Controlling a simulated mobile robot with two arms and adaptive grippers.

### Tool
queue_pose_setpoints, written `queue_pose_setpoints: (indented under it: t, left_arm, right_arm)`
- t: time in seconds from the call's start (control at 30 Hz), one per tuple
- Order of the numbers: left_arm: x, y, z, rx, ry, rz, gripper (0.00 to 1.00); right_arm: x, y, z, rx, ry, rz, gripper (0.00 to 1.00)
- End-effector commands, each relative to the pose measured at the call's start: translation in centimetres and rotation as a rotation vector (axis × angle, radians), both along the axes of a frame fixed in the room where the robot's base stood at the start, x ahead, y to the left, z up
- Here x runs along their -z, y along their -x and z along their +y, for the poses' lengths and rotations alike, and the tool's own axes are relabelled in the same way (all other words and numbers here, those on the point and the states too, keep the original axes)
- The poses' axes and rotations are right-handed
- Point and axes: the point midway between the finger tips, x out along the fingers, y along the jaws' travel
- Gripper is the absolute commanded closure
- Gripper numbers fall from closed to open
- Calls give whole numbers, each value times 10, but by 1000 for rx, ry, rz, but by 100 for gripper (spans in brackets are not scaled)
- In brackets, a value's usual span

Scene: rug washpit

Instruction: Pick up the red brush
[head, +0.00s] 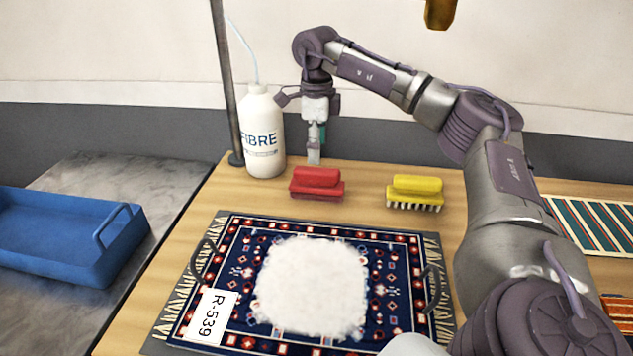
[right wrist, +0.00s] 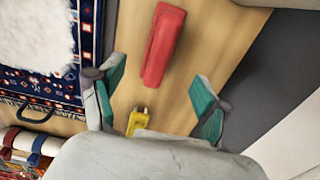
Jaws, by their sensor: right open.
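The red brush (head: 317,180) lies on the wooden table behind the patterned rug, with its red block handle on top. It also shows in the right wrist view (right wrist: 163,45), lengthwise beyond the fingers. My right gripper (head: 314,155) points down just above or behind the red brush in the head view; the exact height is hard to tell. In the right wrist view its two green-padded fingers (right wrist: 157,97) are spread wide with nothing between them at the tips. The red brush is not touched. My left gripper is not in view.
A yellow brush (head: 415,190) lies right of the red one. A white FIBRE bottle (head: 263,135) and a dark pole (head: 228,80) stand to the left. The rug (head: 232,262) bears white foam (head: 312,285) and a tag (head: 210,315). A blue tray (head: 65,255) sits far left.

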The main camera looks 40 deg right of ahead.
Motion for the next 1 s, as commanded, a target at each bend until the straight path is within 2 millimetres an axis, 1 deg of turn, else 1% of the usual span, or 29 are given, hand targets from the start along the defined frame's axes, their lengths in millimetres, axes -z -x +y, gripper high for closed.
queue_pose_setpoints:
  t: [0.03,0.1,0.2,0.37,0.5,0.6,0.7,0.8,1.0]
  left_arm:
    - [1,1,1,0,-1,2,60]
    - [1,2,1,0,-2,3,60]
    - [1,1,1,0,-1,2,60]
    - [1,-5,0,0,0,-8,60]
    - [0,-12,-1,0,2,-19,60]
    - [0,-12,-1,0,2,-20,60]
    - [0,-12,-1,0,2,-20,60]
    - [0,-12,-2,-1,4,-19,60]
    - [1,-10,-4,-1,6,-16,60]
  right_arm:
    - [11,1,0,-1,0,2,24]
    - [23,1,0,0,0,3,24]
    - [36,0,0,1,0,1,24]
    - [46,0,0,1,-1,-1,24]
    - [65,1,0,1,0,2,24]
    - [81,1,0,1,0,2,24]
    - [93,0,0,1,0,0,24]
    - [98,0,0,1,0,0,24]
    - [98,0,0,1,0,-1,24]
